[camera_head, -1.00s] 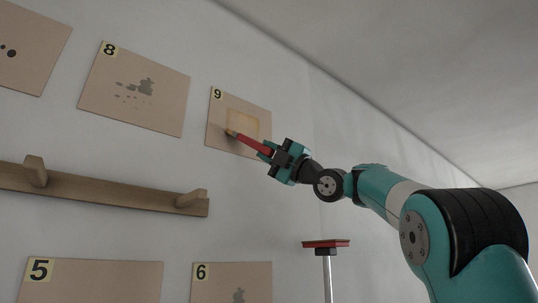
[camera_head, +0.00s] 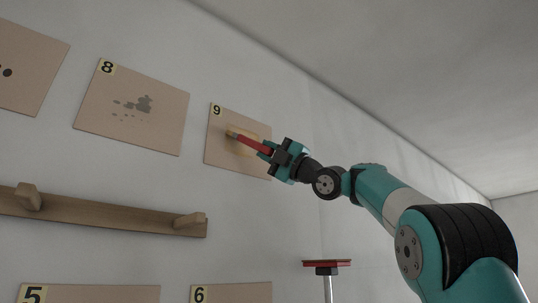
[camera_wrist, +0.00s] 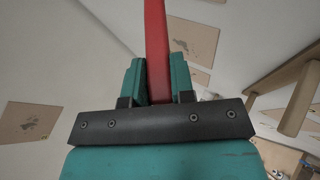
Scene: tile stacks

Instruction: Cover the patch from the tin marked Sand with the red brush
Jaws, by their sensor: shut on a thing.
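My gripper (camera_head: 273,153) is shut on the red handle of the brush (camera_head: 252,143). The brush points up and left, its tip over the panel marked 9 (camera_head: 220,151). A sandy yellow patch (camera_head: 263,131) shows on that panel, partly hidden behind the brush and gripper. I cannot tell whether the bristles touch the panel. In the wrist view the red handle (camera_wrist: 155,35) stands between the two teal fingers of my gripper (camera_wrist: 158,82). No tin marked Sand can be made out in these views.
Panel 8 (camera_head: 165,125) with grey blotches hangs to the left. Below is a wooden rail (camera_head: 110,218) with pegs. Panels 5 (camera_head: 100,293) and 6 (camera_head: 240,293) show at the bottom edge. A red-topped stand (camera_head: 327,264) is below my arm.

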